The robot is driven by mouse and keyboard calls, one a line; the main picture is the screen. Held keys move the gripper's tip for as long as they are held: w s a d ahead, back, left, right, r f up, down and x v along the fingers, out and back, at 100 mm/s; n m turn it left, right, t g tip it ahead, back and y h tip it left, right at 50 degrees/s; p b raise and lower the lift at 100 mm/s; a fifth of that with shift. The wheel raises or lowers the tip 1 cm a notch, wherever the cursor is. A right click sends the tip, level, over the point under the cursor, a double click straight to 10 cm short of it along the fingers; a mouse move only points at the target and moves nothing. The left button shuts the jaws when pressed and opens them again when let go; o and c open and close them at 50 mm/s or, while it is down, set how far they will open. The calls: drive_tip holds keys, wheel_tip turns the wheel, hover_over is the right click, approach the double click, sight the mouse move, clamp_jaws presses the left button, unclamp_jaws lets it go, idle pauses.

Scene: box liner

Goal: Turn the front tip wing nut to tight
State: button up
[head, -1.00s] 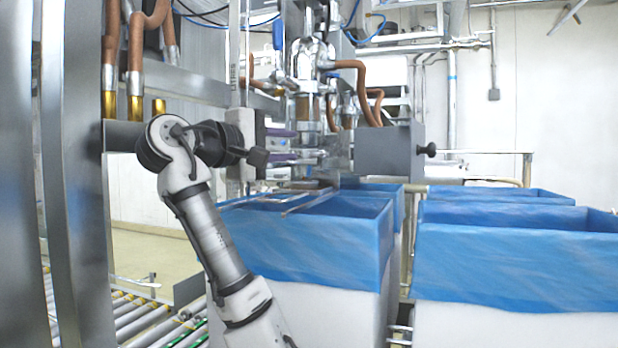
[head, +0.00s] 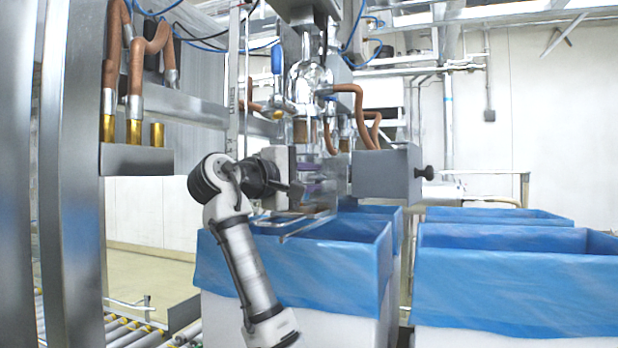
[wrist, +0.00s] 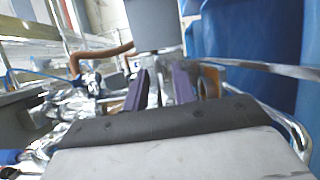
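My gripper (head: 310,178) is at the filling head, above the blue-lined box (head: 330,255). In the wrist view its two purple fingers (wrist: 160,88) stand apart, with a clear gap between them. A thin upright metal part shows behind that gap, and I see nothing clamped. A small brown part (wrist: 209,80) is just right of the right finger; I cannot tell what it is. I cannot clearly make out the front tip wing nut in either view. Metal parts and my own wrist crowd the area around the fingertips.
A grey box with a black knob (head: 425,172) hangs right of my gripper. Bent metal rods (head: 290,228) lie low over the liner. Copper hoses (head: 357,105) and the steel filler (head: 308,85) are above. More blue-lined boxes (head: 515,275) stand at right.

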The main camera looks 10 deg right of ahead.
drive_tip(key=shift+c, duration=0.5)
clamp_jaws()
drive_tip(key=m+y+p, duration=0.2)
drive_tip(key=m+p, duration=0.1)
drive_tip(key=m+y+p, duration=0.1)
drive_tip(key=m+p, duration=0.2)
drive_tip(key=m, duration=0.1)
drive_tip(key=r+m+y+p, duration=0.1)
drive_tip(key=m+y+p, duration=0.1)
drive_tip(key=m+p, duration=0.1)
drive_tip(key=shift+s+d+y, duration=0.1)
drive_tip(key=shift+d+y, duration=0.05)
drive_tip(key=shift+y, duration=0.15)
drive_tip(key=shift+s+d+m+t+y+p, duration=0.15)
drive_tip(key=shift+m+t+y+p, duration=0.65)
drive_tip(key=shift+m, duration=0.9)
